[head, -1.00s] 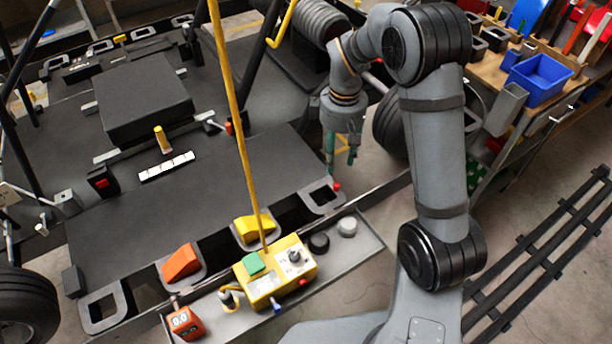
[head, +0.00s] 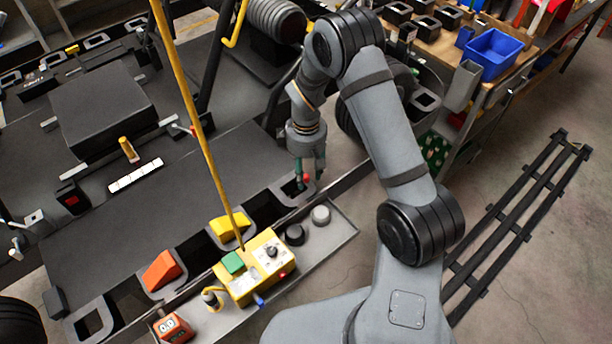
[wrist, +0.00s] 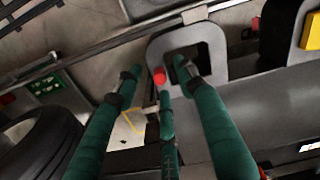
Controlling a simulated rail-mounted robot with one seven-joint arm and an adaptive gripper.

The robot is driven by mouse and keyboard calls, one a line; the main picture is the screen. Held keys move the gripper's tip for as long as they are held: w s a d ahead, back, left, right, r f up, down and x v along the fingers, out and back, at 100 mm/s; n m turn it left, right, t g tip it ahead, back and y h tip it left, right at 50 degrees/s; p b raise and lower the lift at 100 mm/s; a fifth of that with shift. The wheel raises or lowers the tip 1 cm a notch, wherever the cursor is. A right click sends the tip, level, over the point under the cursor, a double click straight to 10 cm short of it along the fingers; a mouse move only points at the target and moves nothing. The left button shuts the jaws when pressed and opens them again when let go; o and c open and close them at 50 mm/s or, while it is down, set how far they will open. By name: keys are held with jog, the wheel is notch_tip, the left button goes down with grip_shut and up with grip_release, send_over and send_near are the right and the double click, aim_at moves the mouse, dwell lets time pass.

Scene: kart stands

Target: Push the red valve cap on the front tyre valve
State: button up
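A small round red cap (wrist: 160,77) shows in the wrist view at the lower left corner of a grey square ring (wrist: 216,40). In the head view the red cap (head: 306,177) shows among my fingertips, beside the ring. My gripper (head: 308,176) points down with its green fingers spread. In the wrist view, two fingers of my gripper (wrist: 158,70) flank the cap, and the middle finger's tip lies just below it. I cannot tell whether that finger touches the cap. A black tyre (wrist: 35,145) is at the lower left of the wrist view, partly cut off.
A grey tray (head: 340,228) runs along the near side, with a yellow control box (head: 245,283) and a tall yellow pole (head: 190,95). A workbench with a blue bin (head: 490,55) stands at upper right. Bare floor lies around the black rack (head: 515,215).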

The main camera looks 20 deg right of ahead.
jog(key=shift+c, duration=0.4)
jog(key=c, duration=0.7)
jog(key=shift+r, duration=0.15)
